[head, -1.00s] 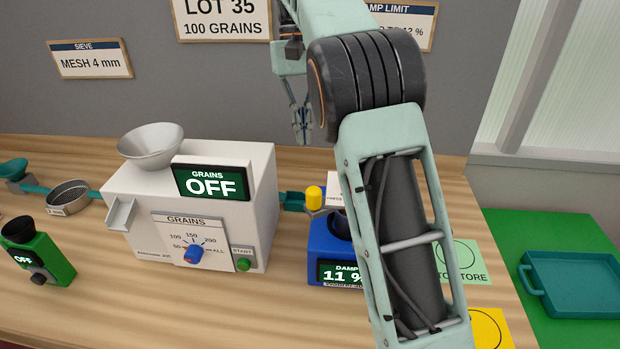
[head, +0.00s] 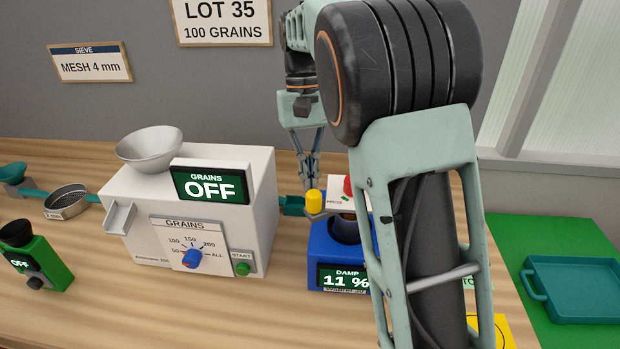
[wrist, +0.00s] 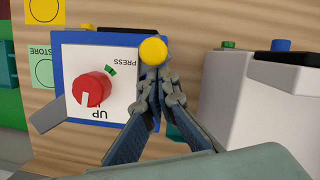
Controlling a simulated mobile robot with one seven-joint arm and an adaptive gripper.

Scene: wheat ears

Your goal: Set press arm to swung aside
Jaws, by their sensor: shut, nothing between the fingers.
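The press arm's yellow knob (head: 314,200) stands at the left of the blue damp meter (head: 326,242), over its left edge. A white press panel (head: 335,195) with a red knob (head: 348,186) sits above the meter's dark round opening. In the wrist view the yellow knob (wrist: 153,51) is just past my fingertips, and the red knob (wrist: 92,89) points to UP. A grey bar (wrist: 47,115) sticks out beside the panel there; its link to the yellow knob is hidden. My gripper (head: 312,178) is shut and empty, pointing down close behind the yellow knob; contact is unclear.
The white grain counter (head: 215,205) stands just left of the meter, its display reading OFF. The meter reads DAMP 11 %. My arm covers the meter's right side. A teal tray (head: 575,288) lies on a green mat at the right.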

